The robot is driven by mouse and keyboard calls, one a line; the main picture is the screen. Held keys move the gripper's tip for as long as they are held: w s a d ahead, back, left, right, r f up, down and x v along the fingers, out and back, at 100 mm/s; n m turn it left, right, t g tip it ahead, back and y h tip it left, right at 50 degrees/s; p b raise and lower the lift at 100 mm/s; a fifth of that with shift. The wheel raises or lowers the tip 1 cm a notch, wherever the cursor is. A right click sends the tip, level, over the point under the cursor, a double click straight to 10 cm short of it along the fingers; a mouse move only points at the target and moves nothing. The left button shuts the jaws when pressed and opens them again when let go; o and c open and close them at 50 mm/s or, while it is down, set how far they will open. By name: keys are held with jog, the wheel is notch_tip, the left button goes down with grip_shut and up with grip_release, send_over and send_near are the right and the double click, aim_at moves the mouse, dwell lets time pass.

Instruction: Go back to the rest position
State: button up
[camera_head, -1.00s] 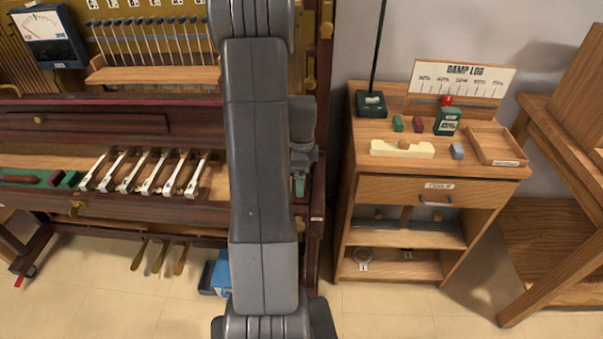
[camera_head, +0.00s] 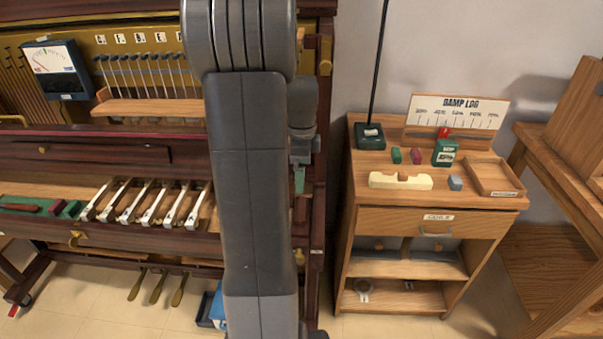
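My arm stands upright across the middle of the view. My gripper (camera_head: 301,158) shows only in part behind the right side of the arm, in front of the piano's right end. A small green piece (camera_head: 299,181) shows at its tip; I cannot tell whether it is held or lies behind. The fingers are too small and too hidden to read. The opened piano (camera_head: 120,150) fills the left, with several white-topped keys (camera_head: 146,203) and a row of hammers (camera_head: 148,75) above them.
A wooden cabinet (camera_head: 432,222) stands on the right, carrying a cream notched block (camera_head: 400,181), small coloured blocks, a shallow tray (camera_head: 494,178) and a DAMP LOG board (camera_head: 456,111). A wooden stand (camera_head: 560,130) is at far right. A gap separates piano and cabinet.

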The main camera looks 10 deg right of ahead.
aim_at(301, 208)
dwell(0.3)
notch_tip(301, 208, down, 14)
jog(key=shift+r+b, duration=0.2)
jog(key=shift+b, duration=0.4)
jog(key=shift+r+p, duration=0.55)
jog(key=shift+r, duration=0.1)
jog(key=shift+f, duration=0.15)
jog(key=shift+f+b, duration=0.5)
jog(key=shift+b, duration=0.05)
notch_tip(301, 208, up, 14)
jog(key=p, duration=0.1)
notch_tip(301, 208, down, 14)
jog(key=shift+f+b, duration=0.1)
jog(key=shift+b, duration=0.45)
notch_tip(301, 208, up, 12)
jog(key=p, duration=0.8)
jog(key=shift+f, duration=0.15)
